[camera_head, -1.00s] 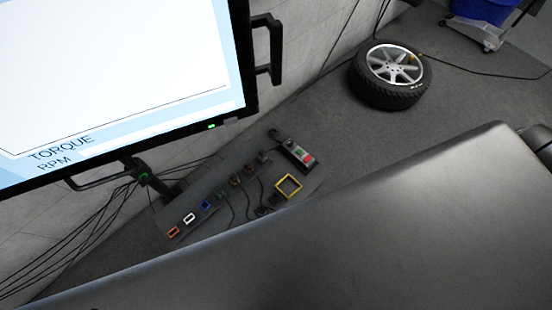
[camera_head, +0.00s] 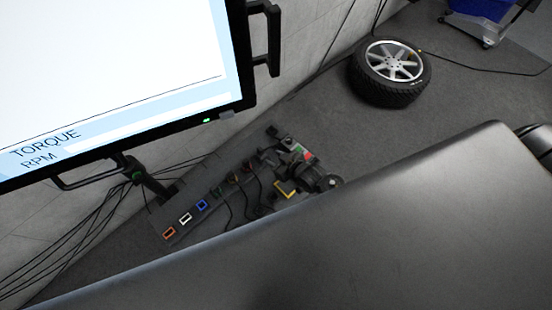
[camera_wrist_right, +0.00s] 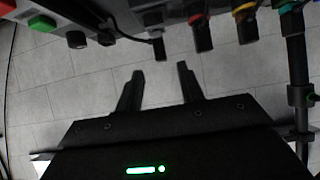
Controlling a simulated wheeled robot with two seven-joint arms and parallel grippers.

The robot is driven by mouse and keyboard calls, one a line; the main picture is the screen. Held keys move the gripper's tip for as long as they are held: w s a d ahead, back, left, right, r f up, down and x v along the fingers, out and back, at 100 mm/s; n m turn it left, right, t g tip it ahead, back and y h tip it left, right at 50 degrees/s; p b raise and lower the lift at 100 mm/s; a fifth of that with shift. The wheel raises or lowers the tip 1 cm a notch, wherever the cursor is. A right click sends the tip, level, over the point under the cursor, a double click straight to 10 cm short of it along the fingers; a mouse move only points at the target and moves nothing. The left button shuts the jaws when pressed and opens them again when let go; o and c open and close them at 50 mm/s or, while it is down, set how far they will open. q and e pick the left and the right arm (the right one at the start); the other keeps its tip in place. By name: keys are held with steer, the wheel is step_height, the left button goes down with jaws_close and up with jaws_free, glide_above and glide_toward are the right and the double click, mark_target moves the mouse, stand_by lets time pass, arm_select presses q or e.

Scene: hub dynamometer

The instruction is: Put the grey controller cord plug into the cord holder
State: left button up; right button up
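A dark plug with a grey collar (camera_wrist_right: 152,18) hangs at the top middle of the right wrist view; it looks like the grey controller cord plug. My right gripper (camera_wrist_right: 160,70) is open and empty, with its fingertips just below the plug's end and apart from each other. I cannot tell which part is the cord holder. My left gripper is not in view.
Red (camera_wrist_right: 200,32), yellow (camera_wrist_right: 244,22) and green (camera_wrist_right: 291,18) banded plugs hang to the right of the grey one. The panel carries orange (camera_head: 169,233), white (camera_head: 185,218) and blue (camera_head: 201,205) frames and a yellow frame (camera_head: 284,189). A large monitor (camera_head: 120,80) stands left; a wheel (camera_head: 391,72) lies behind.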

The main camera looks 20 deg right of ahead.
mark_target(263, 152)
steer(key=b+x, duration=0.5)
steer(key=x, duration=0.1)
steer(key=shift+w+f, duration=0.25)
steer(key=shift+b+x, duration=0.85)
steer(key=shift+x, duration=0.25)
steer(key=shift+a+r, duration=0.1)
steer(key=shift+c, duration=0.7)
jaws_close()
steer(key=shift+r, duration=0.1)
